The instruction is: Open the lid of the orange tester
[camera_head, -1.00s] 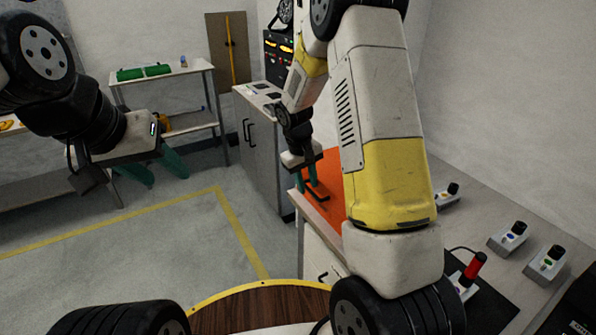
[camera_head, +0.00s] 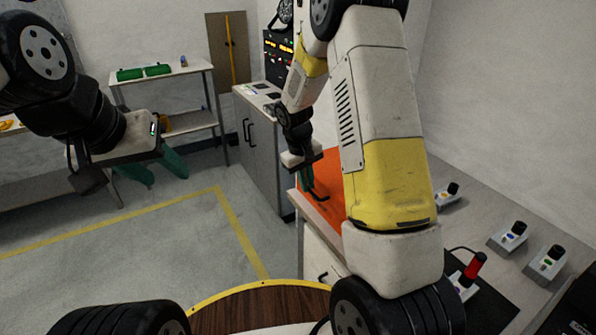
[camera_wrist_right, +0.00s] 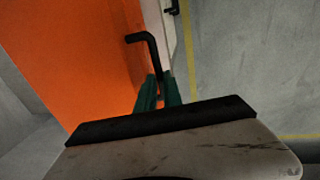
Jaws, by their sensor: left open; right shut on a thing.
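The orange tester (camera_head: 333,172) sits on the bench edge, partly hidden behind my right arm. Its orange face also fills the left of the right wrist view (camera_wrist_right: 70,60). A bent black handle (camera_wrist_right: 150,45) stands out from the orange lid and shows small in the head view (camera_head: 321,196). My right gripper (camera_wrist_right: 159,92) has its green fingers shut on this handle; in the head view it is at the tester's left side (camera_head: 307,182). How far the lid is raised I cannot tell. My left gripper (camera_head: 155,170) is open and empty, away over the floor.
Several small grey boxes with black knobs (camera_head: 514,233) stand on the bench to the right, near a red-handled device (camera_head: 473,270). A grey cabinet (camera_head: 258,140) stands behind the tester. A shelf table (camera_head: 165,80) holds green items. The floor at left is clear.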

